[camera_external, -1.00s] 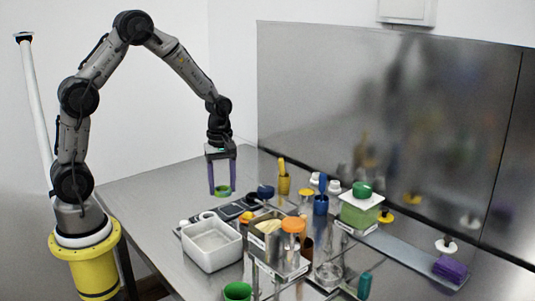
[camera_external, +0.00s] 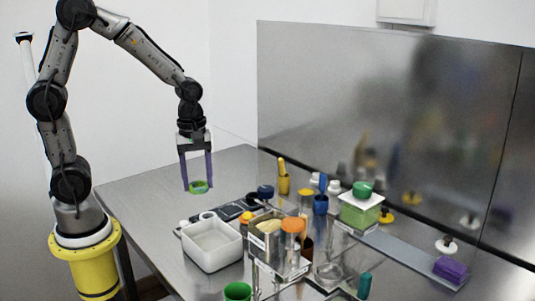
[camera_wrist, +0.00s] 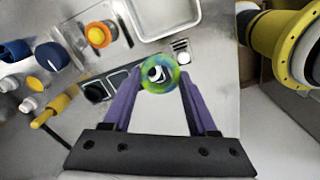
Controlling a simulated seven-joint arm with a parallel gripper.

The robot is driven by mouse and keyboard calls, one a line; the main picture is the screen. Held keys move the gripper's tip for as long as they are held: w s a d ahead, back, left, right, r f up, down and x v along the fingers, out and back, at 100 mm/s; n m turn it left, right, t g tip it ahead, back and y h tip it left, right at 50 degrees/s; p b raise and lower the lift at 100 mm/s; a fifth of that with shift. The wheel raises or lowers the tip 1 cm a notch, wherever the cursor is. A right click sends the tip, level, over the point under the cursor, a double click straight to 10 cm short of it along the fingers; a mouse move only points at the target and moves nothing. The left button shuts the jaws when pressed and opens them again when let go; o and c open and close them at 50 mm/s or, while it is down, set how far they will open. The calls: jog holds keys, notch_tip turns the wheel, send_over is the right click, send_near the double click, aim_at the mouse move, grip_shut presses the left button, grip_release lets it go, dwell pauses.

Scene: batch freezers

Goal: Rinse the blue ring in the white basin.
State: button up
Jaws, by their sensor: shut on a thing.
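A small ring (camera_external: 198,190), mottled green and blue with some yellow, hangs between the two purple fingertips of my gripper (camera_external: 198,183). In the wrist view the ring (camera_wrist: 160,88) sits between the fingertips (camera_wrist: 160,77), its hole facing the camera. My gripper is shut on it and holds it above the steel table. The white basin (camera_external: 213,263) is a rectangular tub on the table, lower and nearer the camera than the ring. Part of the basin (camera_wrist: 155,38) shows at the top of the wrist view. The ring is outside the basin.
A dark tray (camera_external: 231,211) lies behind the basin. The table's left part is clear.

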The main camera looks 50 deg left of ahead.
jog(key=s+d+f+m, duration=0.2)
jog(key=s+d+m, duration=0.15)
jog(key=d, duration=0.55)
jog(key=shift+w+d+f, duration=0.1)
jog(key=shift+w+f, duration=0.1)
jog(key=shift+f, duration=2.25)
jog(key=shift+w+f, duration=0.15)
jog(key=shift+f, duration=2.3)
notch_tip(320, 180, up, 8)
dwell(0.9)
jog(key=shift+r, duration=2)
